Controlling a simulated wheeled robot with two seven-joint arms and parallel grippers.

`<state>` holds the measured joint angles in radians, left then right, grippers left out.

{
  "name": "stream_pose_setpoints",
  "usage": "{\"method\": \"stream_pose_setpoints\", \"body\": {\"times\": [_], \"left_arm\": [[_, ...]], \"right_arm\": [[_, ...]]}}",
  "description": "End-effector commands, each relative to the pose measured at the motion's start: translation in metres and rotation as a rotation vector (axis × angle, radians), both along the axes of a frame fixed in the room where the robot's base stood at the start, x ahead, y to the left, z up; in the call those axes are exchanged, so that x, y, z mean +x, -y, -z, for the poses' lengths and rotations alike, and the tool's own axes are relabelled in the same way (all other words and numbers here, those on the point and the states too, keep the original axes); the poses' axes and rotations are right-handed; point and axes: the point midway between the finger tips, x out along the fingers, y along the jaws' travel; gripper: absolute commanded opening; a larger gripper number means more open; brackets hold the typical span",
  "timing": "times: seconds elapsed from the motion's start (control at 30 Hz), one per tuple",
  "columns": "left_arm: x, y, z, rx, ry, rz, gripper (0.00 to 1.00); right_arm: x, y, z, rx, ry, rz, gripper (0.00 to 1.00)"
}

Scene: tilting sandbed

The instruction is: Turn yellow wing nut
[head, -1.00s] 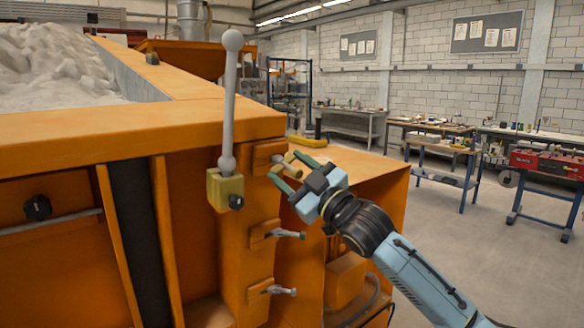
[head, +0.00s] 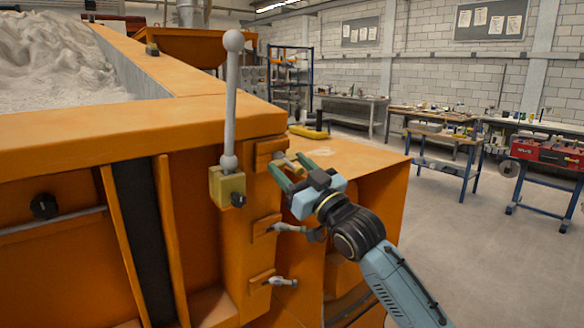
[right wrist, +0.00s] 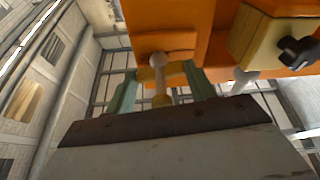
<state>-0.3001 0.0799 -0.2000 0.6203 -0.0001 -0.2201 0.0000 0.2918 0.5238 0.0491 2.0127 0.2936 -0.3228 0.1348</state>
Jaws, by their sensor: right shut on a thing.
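The yellow wing nut (head: 281,162) is the top one of a column of nuts on the orange corner post of the sandbed. My right gripper (head: 286,169) is at it, its green fingers shut on it, one on each side. In the right wrist view the nut's pale, ball-ended wing (right wrist: 160,76) stands between the two green fingers (right wrist: 162,92). The fingers hide part of the nut in the head view. My left gripper is not in view.
Two grey wing nuts, a middle one (head: 288,228) and a lower one (head: 282,281), sit below on the same post. A grey ball-topped lever (head: 231,105) rises from a yellow block (head: 226,187) just left of the gripper. An orange ledge (head: 345,158) lies behind it.

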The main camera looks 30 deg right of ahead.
Motion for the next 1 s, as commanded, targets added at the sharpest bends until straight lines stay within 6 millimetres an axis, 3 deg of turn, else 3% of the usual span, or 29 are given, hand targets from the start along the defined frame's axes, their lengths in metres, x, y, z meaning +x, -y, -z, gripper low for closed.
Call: {"method": "stream_pose_setpoints", "body": {"times": [0.2,0.23,0.4,0.77,1.0], "left_arm": [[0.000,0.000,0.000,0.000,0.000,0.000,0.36],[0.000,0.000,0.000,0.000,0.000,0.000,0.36],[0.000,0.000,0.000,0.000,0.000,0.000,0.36],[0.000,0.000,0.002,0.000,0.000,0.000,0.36],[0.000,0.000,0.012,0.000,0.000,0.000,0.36]], "right_arm": [[0.000,0.000,0.000,-0.001,0.000,0.000,0.32],[0.000,0.000,0.000,-0.001,0.000,0.000,0.57],[0.000,0.000,0.000,-0.002,0.000,0.000,0.76],[-0.005,0.001,0.003,-0.003,0.000,0.001,0.76],[-0.040,0.004,0.020,-0.003,-0.002,0.000,0.76]]}}
